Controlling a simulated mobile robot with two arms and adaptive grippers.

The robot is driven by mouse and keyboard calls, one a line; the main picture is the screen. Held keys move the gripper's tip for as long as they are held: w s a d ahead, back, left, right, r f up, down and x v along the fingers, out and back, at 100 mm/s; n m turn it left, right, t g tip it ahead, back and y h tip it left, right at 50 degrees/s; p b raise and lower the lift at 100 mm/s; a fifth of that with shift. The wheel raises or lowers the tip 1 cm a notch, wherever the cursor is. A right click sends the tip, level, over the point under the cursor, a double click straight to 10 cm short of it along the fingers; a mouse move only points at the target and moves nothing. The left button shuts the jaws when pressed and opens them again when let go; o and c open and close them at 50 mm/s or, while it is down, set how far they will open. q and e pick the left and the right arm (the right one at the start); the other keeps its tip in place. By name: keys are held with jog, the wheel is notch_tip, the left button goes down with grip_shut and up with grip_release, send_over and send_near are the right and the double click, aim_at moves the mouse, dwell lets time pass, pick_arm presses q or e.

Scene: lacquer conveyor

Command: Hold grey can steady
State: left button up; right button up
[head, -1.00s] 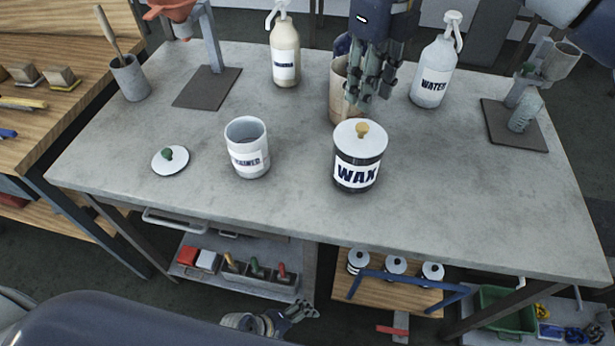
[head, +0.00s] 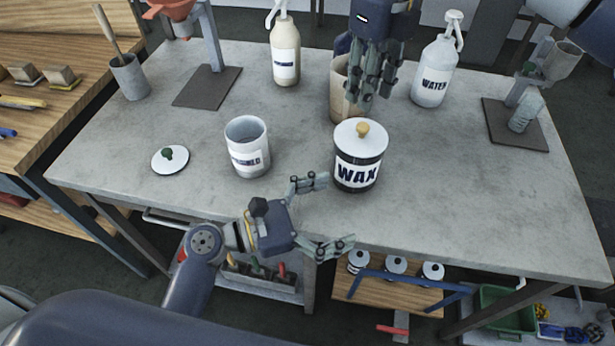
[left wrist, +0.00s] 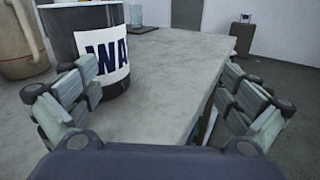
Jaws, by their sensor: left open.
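A dark grey can labelled WAX (head: 357,172) stands upright on the table, its white lid with a tan knob in place. It also shows at the left of the left wrist view (left wrist: 112,62). My left gripper (head: 333,213) is open and empty at the table's front edge, left of and nearer than the WAX can. One finger is close to the can's lower left side; contact is unclear. An open light grey can (head: 247,160) with a blurred label stands farther left. My right gripper (head: 365,92) hangs behind the WAX can, by a tan container (head: 340,100); its grip is unclear.
A white lid with a green knob (head: 170,160) lies at left. A cream bottle (head: 285,55) and a WATER bottle (head: 433,75) stand at the back. Stands (head: 208,88) occupy both sides. The table's right front (head: 470,210) is clear.

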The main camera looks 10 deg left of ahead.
aim_at(354, 159)
pick_arm(q)
jog(key=w+a+n+t, duration=0.1)
jog(key=a, duration=0.1)
jog(key=w+a+n+t+y, duration=0.1)
jog(key=w+a, duration=0.1)
jog(key=w+a+r+n+t+y, duration=0.1)
jog(key=w+a, duration=0.1)
jog(key=x, duration=1)
jog(key=shift+w+d, duration=0.25)
